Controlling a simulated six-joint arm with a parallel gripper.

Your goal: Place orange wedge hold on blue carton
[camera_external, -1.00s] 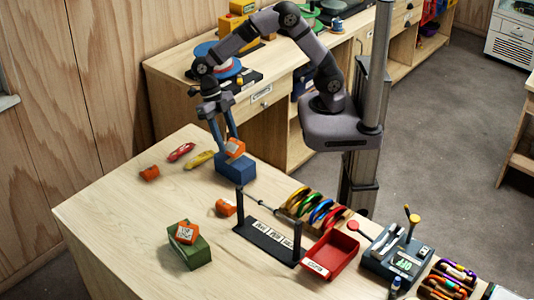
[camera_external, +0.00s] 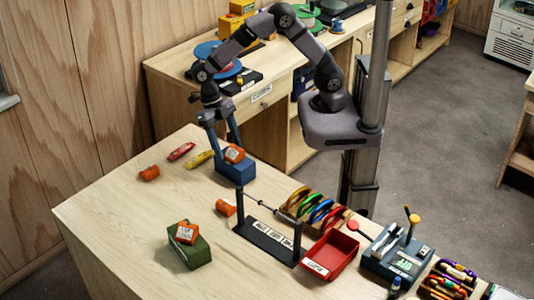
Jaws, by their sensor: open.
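An orange wedge hold (camera_external: 233,154) with a white label rests on top of the blue carton (camera_external: 236,171) near the back of the table. My gripper (camera_external: 224,148) is at this hold, with its fingers spread and pointing down around it. Another orange hold (camera_external: 186,233) with a white label sits on a green carton (camera_external: 190,253) at the front left. Two more orange pieces lie on the bare table, one at the back left (camera_external: 149,173) and one near the middle (camera_external: 226,207).
A red tool (camera_external: 181,151) and a yellow tool (camera_external: 199,160) lie left of the blue carton. A black stand (camera_external: 267,238), a carabiner rack (camera_external: 316,209), a red tray (camera_external: 331,256) and a grey scale-like device (camera_external: 397,250) fill the right side. The left front table is clear.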

